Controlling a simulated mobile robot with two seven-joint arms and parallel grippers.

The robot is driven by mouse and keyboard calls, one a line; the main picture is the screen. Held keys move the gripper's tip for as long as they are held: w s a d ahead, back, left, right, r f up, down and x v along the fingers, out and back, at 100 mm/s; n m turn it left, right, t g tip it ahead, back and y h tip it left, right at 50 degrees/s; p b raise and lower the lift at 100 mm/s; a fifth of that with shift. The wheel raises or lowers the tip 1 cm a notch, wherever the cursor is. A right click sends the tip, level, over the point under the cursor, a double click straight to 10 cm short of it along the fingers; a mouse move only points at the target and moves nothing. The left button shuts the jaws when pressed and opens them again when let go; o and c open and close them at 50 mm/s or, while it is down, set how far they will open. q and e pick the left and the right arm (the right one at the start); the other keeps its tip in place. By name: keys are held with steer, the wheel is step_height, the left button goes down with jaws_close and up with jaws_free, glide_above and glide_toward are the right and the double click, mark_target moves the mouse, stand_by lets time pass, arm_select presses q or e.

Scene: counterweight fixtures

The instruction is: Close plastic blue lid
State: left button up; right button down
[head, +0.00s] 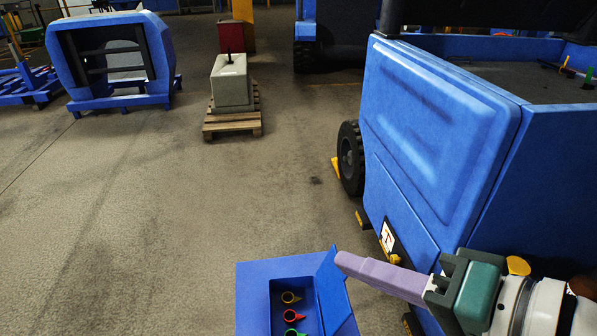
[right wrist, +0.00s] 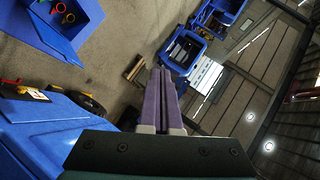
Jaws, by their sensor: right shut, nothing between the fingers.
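My right gripper (head: 343,262) has long purple fingers, shut and empty. Their tips are at the lid's upper right edge in the head view; I cannot tell whether they touch it. The fingers also show pressed together in the right wrist view (right wrist: 161,75), with the box at upper left (right wrist: 32,32). My left gripper is not in view.
A large blue machine (head: 430,130) with a black wheel (head: 351,158) stands at the right, close to my right arm. A grey block (head: 231,82) on a wooden pallet (head: 232,123) and a blue frame (head: 112,60) stand farther back. The floor left of the box is clear.

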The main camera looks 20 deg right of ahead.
mark_target(333, 288)
steer(key=w+d+f+m+t+h+b, duration=0.1)
steer(key=d+f+m+t+h+b, duration=0.2)
steer(key=d+f+m+b, duration=0.85)
steer(key=w+d+f+m+t+h+b, duration=0.1)
steer(key=d+f+m+t+h+b, duration=0.2)
steer(key=f+b, duration=1.7)
steer(key=w+a+r+n+b, duration=0.1)
steer(key=w+a+r+b, duration=0.1)
steer(key=w, duration=0.8)
steer(key=shift+w+a+r+t, duration=0.3)
steer(key=shift+w+a+r, duration=0.1)
steer(key=shift+a+r, duration=0.05)
steer(key=shift+n, duration=0.25)
steer(key=shift+r, duration=0.1)
